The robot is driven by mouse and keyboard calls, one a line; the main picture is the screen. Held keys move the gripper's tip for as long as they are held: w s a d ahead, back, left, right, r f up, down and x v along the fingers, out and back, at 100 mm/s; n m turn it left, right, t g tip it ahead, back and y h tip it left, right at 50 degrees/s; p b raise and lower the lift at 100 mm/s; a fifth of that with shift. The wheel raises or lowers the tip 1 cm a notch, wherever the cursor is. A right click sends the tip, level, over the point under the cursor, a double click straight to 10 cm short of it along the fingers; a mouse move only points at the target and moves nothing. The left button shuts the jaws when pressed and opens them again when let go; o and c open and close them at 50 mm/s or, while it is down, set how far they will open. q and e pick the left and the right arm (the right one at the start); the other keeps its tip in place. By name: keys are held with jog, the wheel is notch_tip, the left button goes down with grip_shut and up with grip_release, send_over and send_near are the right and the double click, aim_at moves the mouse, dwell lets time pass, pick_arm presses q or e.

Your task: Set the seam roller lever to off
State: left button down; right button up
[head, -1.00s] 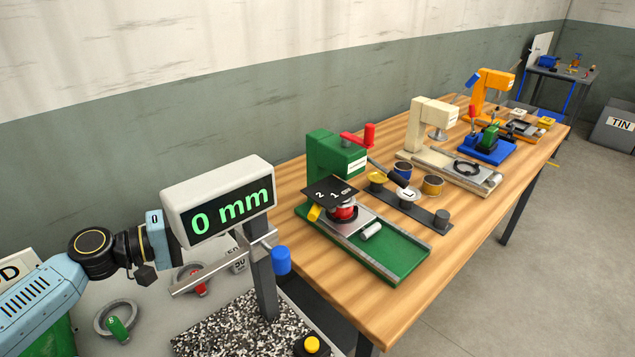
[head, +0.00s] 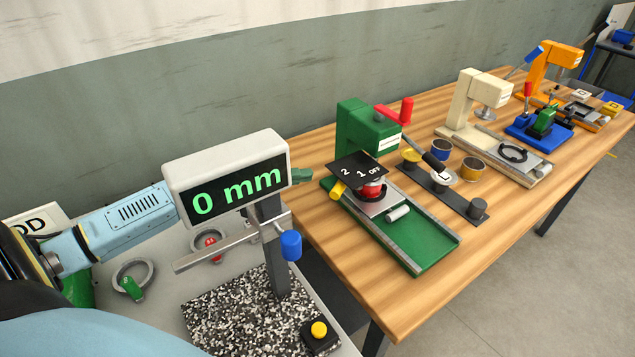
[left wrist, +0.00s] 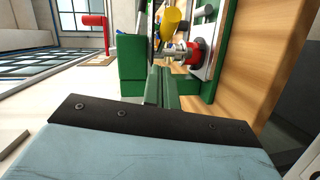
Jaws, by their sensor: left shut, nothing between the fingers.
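The green seam roller machine (head: 370,133) stands at the near end of the wooden bench, with a red crank on top. Its black dial plate (head: 358,168) is marked 2, 1 and OFF. A yellow lever grip (head: 337,191) sticks out below the plate's left edge, on the side of the 2. It also shows in the left wrist view (left wrist: 171,20), beyond the fingertips. My left gripper (head: 303,175) is shut and empty. Its green fingertips show just right of the display, left of the machine and apart from the lever; the display hides the rest. My right gripper is out of view.
The height gauge display (head: 228,178) reads 0 mm and stands in front of my left arm. A cream press (head: 470,100) and a blue press (head: 540,130) stand farther along the bench.

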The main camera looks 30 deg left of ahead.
pick_arm(q)
jog(key=shift+w+d+f+p, duration=0.15)
jog(key=shift+d, duration=0.55)
jog(key=shift+w+d+f+p, duration=0.1)
jog(key=shift+d+p, duration=0.05)
jog(key=shift+d, duration=0.5)
jog(key=shift+w+d+f+p, duration=0.15)
jog(key=shift+d, duration=0.55)
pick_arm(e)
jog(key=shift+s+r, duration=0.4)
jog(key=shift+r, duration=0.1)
